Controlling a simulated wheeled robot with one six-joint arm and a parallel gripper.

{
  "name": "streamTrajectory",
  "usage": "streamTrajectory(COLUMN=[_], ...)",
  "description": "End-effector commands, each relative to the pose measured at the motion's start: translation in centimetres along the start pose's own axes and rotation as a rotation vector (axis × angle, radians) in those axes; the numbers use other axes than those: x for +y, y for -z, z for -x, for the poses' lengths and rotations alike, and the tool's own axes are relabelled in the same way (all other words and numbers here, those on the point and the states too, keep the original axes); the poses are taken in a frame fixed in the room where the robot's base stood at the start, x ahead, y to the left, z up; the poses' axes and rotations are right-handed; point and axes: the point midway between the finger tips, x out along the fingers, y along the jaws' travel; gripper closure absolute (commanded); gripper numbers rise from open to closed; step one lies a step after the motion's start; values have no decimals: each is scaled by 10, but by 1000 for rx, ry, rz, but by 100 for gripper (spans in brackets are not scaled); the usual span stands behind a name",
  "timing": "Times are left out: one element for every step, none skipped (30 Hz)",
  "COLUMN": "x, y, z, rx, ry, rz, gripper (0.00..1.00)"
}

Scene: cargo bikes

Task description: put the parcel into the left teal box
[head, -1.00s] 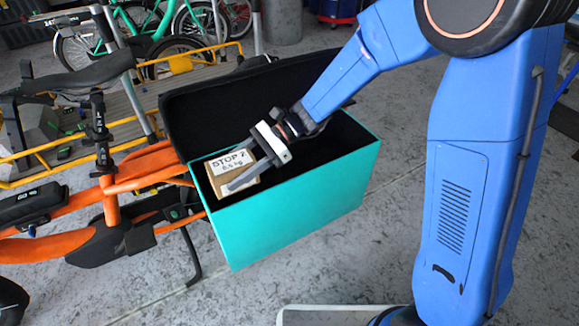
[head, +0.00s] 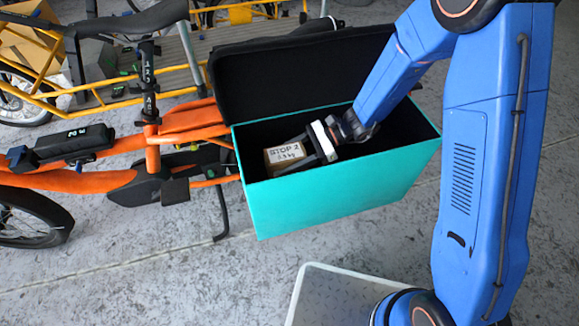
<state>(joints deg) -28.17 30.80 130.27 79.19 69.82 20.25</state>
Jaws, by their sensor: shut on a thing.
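The parcel (head: 285,155) is a small brown cardboard box with a white label that reads "STOP 2" or similar. It is inside the open teal box (head: 335,195), near its left end, below the rim. The box has a dark lining, and its black lid (head: 290,80) stands open at the back. My gripper (head: 306,153) reaches down into the box from the right and is shut on the parcel. The front wall hides the parcel's lower part, so I cannot tell whether it touches the box floor.
The teal box is mounted beside an orange cargo bike (head: 180,125) with a black saddle (head: 130,18). A yellow-railed cargo bed (head: 215,32) and a cardboard carton (head: 28,45) are behind. Grey floor (head: 150,270) is clear in front.

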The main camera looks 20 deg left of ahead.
Motion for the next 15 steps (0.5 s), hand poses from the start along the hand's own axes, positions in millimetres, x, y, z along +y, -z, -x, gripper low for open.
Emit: streamTrajectory(x=[0,0,0,0,0,0,0,0,0,0,0,0,0,0,0], y=[2,3,4,5,6,9,11,14,19,22,26,30,34,36,39], z=[-1,-1,-2,-2,-3,-4,-5,-6,-8,-9,-11,-13,-14,-15,-16], rx=[-1,-1,-1,-1,-1,-1,-1,-1,-2,-2,-2,-2,-2,-2,-2], ry=[0,0,1,1,1,1,0,0,0,0,0,0,0,0,0], rz=[0,0,1,1,1,1,0,-2,-2,-2,-1,-2,-2,-1,0], gripper=[84,84,84,84,84,84,84,84,84,84,84,84,84,84,84])
